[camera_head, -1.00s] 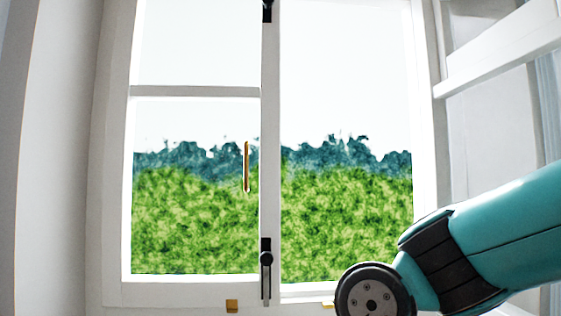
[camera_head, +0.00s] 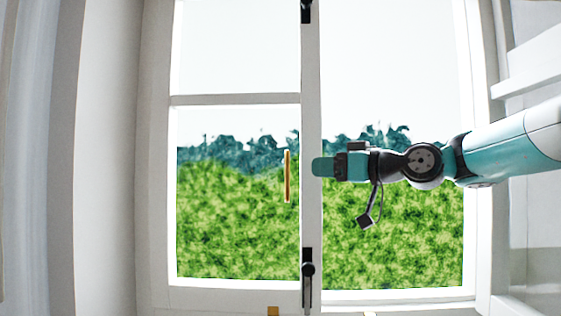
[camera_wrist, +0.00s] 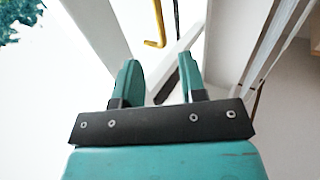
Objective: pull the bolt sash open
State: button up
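The window's left sash (camera_head: 236,99) stands in its white frame, with no clear gap showing. A slim brass-coloured upright handle (camera_head: 287,177) is on its right side. It also shows in the wrist view as a yellow bent bar (camera_wrist: 158,25). A black bolt (camera_head: 308,270) is at the bottom of the middle post, and another black fitting (camera_head: 307,10) at the top. My gripper (camera_head: 322,167) is just right of the handle in the head view, apart from it. In the wrist view my gripper (camera_wrist: 162,85) has its two teal fingers apart, with nothing held.
The right pane (camera_head: 390,250) lies behind my arm. A white rail (camera_head: 528,72) stands at the right edge. A white wall (camera_head: 105,160) is to the left. A small orange block (camera_head: 273,311) sits at the bottom. The space before the left sash is clear.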

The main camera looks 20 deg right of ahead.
aim_at(289, 167)
jog(key=p+x, duration=0.4)
jog(key=x, duration=0.6)
jog(key=shift+w+a+r, duration=0.1)
jog(key=shift+a, duration=0.15)
jog(key=shift+w+a, duration=0.35)
jog(key=shift+w, duration=0.15)
grip_shut()
